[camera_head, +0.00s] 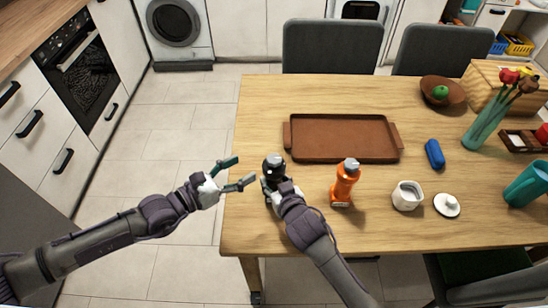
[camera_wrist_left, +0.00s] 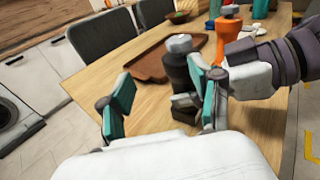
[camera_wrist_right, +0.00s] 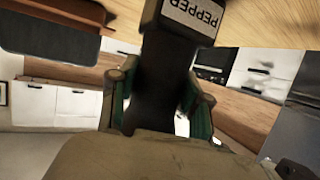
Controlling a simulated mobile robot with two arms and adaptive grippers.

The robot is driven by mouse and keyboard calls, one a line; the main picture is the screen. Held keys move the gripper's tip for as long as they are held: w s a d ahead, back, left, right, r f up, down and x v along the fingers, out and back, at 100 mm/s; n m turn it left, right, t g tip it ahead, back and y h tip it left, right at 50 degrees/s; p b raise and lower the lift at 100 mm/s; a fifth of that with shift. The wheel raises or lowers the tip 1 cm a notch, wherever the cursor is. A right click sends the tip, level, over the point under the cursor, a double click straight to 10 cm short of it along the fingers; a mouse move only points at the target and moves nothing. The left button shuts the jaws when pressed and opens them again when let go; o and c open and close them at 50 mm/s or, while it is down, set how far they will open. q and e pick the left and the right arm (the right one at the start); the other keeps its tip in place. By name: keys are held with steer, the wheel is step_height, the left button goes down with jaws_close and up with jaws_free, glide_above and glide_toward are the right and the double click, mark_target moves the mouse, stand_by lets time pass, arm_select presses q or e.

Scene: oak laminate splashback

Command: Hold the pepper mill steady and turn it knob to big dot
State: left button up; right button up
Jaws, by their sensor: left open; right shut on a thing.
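The pepper mill (camera_head: 273,164) is black with a grey knob on top and stands upright near the table's left edge. It also shows in the left wrist view (camera_wrist_left: 178,72). In the right wrist view its label (camera_wrist_right: 196,12) reads PEPPER. My right gripper (camera_wrist_right: 158,100) is shut around the black body, below the knob. My left gripper (camera_head: 246,169) is open and empty, left of the mill, with its fingers pointing toward it. In the left wrist view its fingers (camera_wrist_left: 160,74) are spread in front of the mill. The big dot cannot be made out.
The oak table (camera_head: 262,105) also holds a brown tray (camera_head: 340,137) behind the mill and an orange mill (camera_head: 344,184) to its right. A white pot (camera_head: 407,197), its lid (camera_head: 447,205) and a blue case (camera_head: 434,154) stand further right. Left of the table is open floor.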

mark_target(268, 163)
arm_select(q)
steer(key=s+h, duration=0.1)
steer(key=s, duration=0.3)
steer(key=shift+m+t, duration=0.3)
steer(key=shift+m, duration=0.2)
steer(key=x, duration=1.1)
steer(key=shift+w+d+r, duration=0.1)
steer(key=shift+w+r, duration=0.1)
steer(key=shift+r, duration=0.05)
steer(key=c, duration=1.2)
steer(key=shift+d, duration=0.1)
